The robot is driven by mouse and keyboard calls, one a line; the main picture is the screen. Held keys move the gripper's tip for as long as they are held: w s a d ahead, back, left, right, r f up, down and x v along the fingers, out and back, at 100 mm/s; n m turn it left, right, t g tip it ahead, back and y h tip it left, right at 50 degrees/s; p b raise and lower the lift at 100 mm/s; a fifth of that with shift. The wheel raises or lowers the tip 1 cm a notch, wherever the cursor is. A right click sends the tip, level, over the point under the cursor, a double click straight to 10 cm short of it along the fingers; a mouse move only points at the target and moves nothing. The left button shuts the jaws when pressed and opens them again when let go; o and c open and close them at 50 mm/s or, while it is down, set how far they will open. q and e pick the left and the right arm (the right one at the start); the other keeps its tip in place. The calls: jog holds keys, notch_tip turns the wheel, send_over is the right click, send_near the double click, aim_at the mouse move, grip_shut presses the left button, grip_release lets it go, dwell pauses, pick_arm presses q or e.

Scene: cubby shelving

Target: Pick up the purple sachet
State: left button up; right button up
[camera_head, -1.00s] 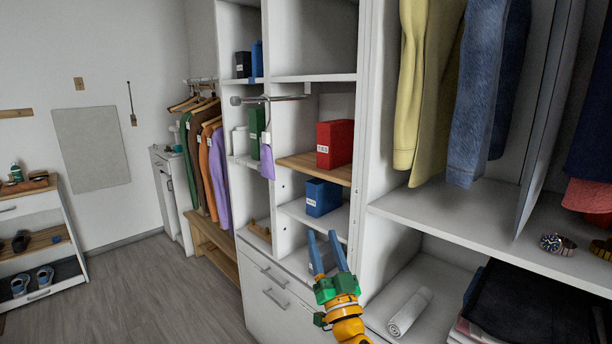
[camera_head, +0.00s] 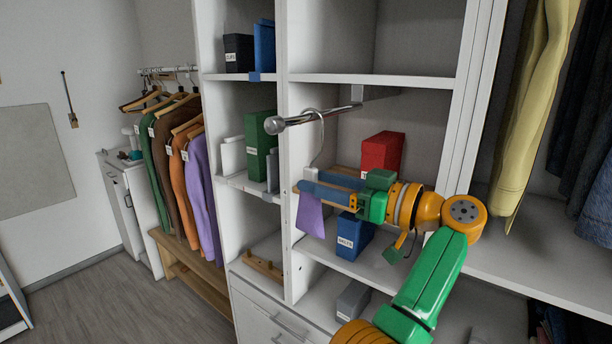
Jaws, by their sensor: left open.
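The purple sachet (camera_head: 311,216) hangs below a metal hook (camera_head: 321,140) on a chrome rod in front of the middle cubbies. A small grey-white piece joins the hook just above the fingertips. My left gripper (camera_head: 308,183) is open and level, reaching in from the right with blue fingers at the sachet's top. The fingers cover the upper part of the sachet, and its lower purple part shows beneath them. I cannot tell whether the fingers touch it. My right gripper is not in view.
The chrome rod (camera_head: 318,116) sticks out over the gripper. A red box (camera_head: 382,152) and a blue box (camera_head: 353,236) stand in the cubbies behind my arm. A green box (camera_head: 261,145) stands left. Hanging clothes (camera_head: 203,195) are further left; the floor there is clear.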

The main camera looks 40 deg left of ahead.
aim_at(305, 178)
pick_arm(q)
jog(key=shift+s+a+r+p, duration=0.15)
jog(key=shift+a+r+p, duration=0.1)
jog(key=shift+a+p, duration=0.1)
jog(key=shift+s+a+r+p, duration=0.1)
jog(key=shift+a+r+p, duration=0.05)
jog(key=shift+a+p, duration=0.45)
jog(key=shift+s+a+r+p, duration=0.1)
jog(key=shift+a+p, duration=0.4)
jog(key=shift+a, duration=0.1)
jog(key=shift+a+f, duration=0.2)
jog(key=shift+a, duration=0.45)
jog(key=shift+a+f, duration=0.2)
jog(key=shift+a, duration=0.4)
jog(key=shift+a+f, duration=0.1)
jog(key=shift+a, duration=0.1)
jog(key=shift+d, duration=0.4)
grip_shut()
jog(key=shift+a, duration=0.15)
